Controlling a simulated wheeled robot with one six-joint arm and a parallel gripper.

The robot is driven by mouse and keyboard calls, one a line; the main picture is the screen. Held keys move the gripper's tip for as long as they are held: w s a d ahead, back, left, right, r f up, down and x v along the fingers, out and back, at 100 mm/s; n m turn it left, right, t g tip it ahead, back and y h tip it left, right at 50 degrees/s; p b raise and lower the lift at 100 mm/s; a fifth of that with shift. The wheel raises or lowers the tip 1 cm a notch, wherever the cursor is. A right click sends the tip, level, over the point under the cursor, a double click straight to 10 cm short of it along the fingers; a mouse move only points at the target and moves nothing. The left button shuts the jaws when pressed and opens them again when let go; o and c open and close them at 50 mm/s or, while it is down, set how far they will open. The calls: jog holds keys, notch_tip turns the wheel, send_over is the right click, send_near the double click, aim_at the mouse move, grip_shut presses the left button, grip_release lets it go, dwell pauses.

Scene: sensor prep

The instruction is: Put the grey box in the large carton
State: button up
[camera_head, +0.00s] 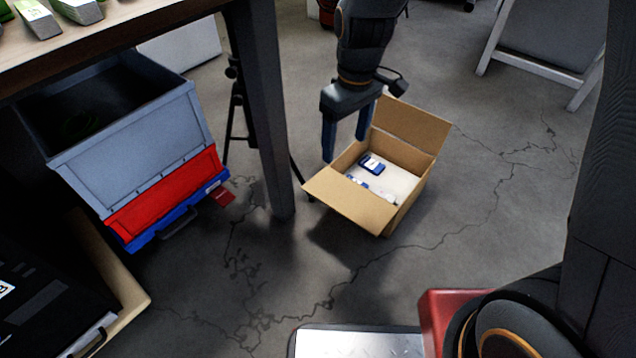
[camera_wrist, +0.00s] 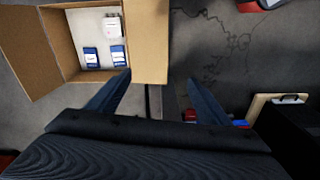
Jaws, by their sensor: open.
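The large carton (camera_head: 409,131) stands open on the floor, flaps spread; it also shows at the upper left of the wrist view (camera_wrist: 149,40). Inside it lie a blue-and-white item (camera_head: 372,163), a second blue-and-white item (camera_wrist: 91,57) and a whitish-grey item (camera_wrist: 111,25). I cannot tell whether the whitish-grey item is the grey box, and no other small grey box is clear. My gripper (camera_head: 346,143) is open, pointing down near the carton's left side. In the wrist view, nothing is between its fingers (camera_wrist: 158,85).
A grey crate (camera_head: 135,140) with red and blue parts is under the wooden table (camera_head: 120,30), left of the table's dark leg (camera_head: 262,110). Green-and-white packs (camera_head: 38,18) lie on the table. A thin black stand is by the leg. Cracked floor right of the carton is clear.

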jog(key=s+a+r, duration=0.1)
jog(key=s+r, duration=0.3)
jog(key=s, duration=0.4)
jog(key=s+a+r+m, duration=0.1)
jog(key=s+a+r, duration=0.1)
jog(key=s+r, duration=0.3)
jog(key=s+a+r+y, duration=0.1)
jog(key=s+r, duration=0.3)
jog(key=s, duration=0.7)
jog(key=shift+s+a+r+m, duration=0.15)
jog(key=shift+a+m, duration=0.25)
jog(key=shift+r, duration=0.25)
jog(key=shift+r+p, duration=0.45)
jog(key=shift+p, duration=0.15)
jog(key=shift+d+r+m+p, duration=0.1)
jog(key=shift+r+m+p, duration=0.2)
jog(key=d+r+m+p, duration=0.2)
jog(key=d+r+p, duration=0.5)
jog(key=p, duration=0.5)
jog(key=d+r+m+h+p, duration=0.1)
jog(key=d+r+p, duration=0.5)
jog(key=r+p, duration=0.6)
jog(key=d+r+m+p, duration=0.3)
jog(key=d+r+p, duration=0.4)
jog(key=r+p, duration=0.3)
jog(key=p, duration=0.4)
jog(key=shift+d+m+h, duration=0.3)
jog(key=shift+d, duration=0.05)
